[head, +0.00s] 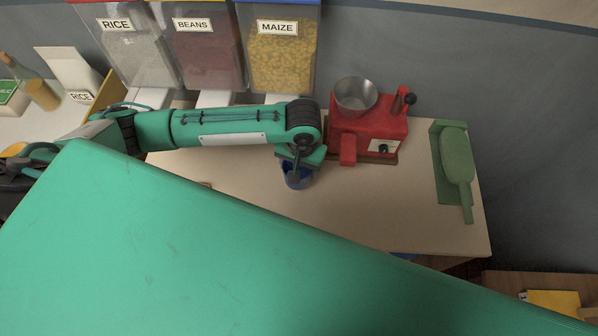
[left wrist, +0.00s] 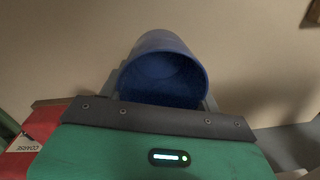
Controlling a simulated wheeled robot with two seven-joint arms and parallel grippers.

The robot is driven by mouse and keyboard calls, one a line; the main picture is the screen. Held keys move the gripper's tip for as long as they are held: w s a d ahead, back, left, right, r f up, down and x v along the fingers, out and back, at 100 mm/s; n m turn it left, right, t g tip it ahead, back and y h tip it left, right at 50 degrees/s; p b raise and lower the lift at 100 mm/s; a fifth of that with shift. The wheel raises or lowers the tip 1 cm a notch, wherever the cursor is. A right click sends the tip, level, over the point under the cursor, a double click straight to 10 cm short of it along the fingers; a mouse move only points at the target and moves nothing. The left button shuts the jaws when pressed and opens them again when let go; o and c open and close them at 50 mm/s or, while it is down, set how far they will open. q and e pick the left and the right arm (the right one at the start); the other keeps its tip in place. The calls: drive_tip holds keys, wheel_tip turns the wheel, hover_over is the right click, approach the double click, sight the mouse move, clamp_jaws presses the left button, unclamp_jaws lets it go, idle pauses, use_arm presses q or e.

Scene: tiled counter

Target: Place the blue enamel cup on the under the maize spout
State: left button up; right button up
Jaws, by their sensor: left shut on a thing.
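The blue enamel cup (head: 299,177) is at the end of my left arm in the head view, over the counter just left of the red mill. My left gripper (head: 298,165) is shut on it and partly covers it. In the left wrist view the cup (left wrist: 165,68) sits between the fingers, with its open mouth visible. The maize dispenser (head: 281,50) stands at the back, labelled MAIZE. Its spout is mostly hidden behind my left arm. My right gripper is not in view.
The red mill (head: 368,130) with a metal bowl (head: 356,95) stands right of the cup. A green scoop (head: 456,160) lies at the right end. Rice (head: 135,50) and beans (head: 207,48) dispensers stand left of the maize. The front middle of the counter (head: 400,205) is clear.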

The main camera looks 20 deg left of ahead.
sight(303, 169)
use_arm(q)
drive_tip(key=shift+f, duration=2.2)
drive_tip(key=o, duration=1.1)
drive_tip(key=shift+f, duration=0.15)
drive_tip(key=shift+c, duration=0.2)
